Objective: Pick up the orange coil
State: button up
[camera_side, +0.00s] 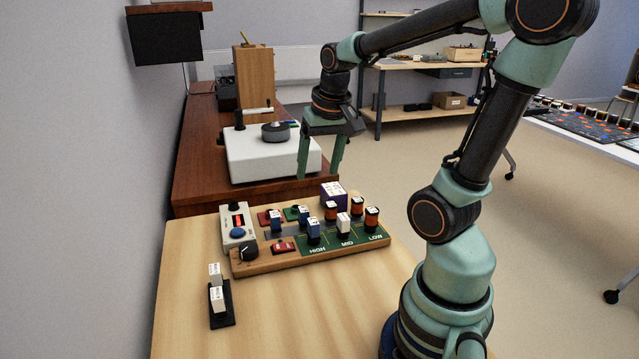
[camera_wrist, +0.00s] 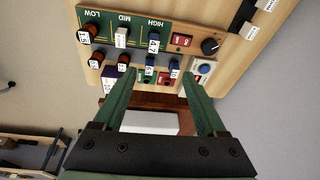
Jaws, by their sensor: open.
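I cannot tell which one the task means. My gripper (camera_side: 320,173) is open and empty, fingers pointing down, above and behind the board. In the wrist view its fingertips (camera_wrist: 158,77) are apart from the coils.
Blue coils (camera_side: 314,231) and a white coil (camera_side: 343,223) stand close to the orange ones. A purple box (camera_side: 333,193) is behind them. A meter with a blue button (camera_side: 238,226) is at the left. A white machine (camera_side: 250,156) stands beyond.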

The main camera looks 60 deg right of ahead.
jog(key=s+d+f+m+g+y, duration=0.1)
jog(key=s+d+f+m, duration=0.2)
jog(key=d, duration=0.4)
jog(key=s+d+f+m+g, duration=0.1)
jog(key=s+d+f+m, duration=0.1)
jog(key=s+d+m, duration=0.3)
send_over(372, 210)
jog(key=shift+g, duration=0.3)
notch_tip(372, 210, down, 6)
jog(key=shift+w+f, duration=0.1)
jog(key=shift+w, duration=0.05)
jog(key=shift+s+f, duration=0.2)
jog(key=shift+f, duration=2.7)
grip_shut()
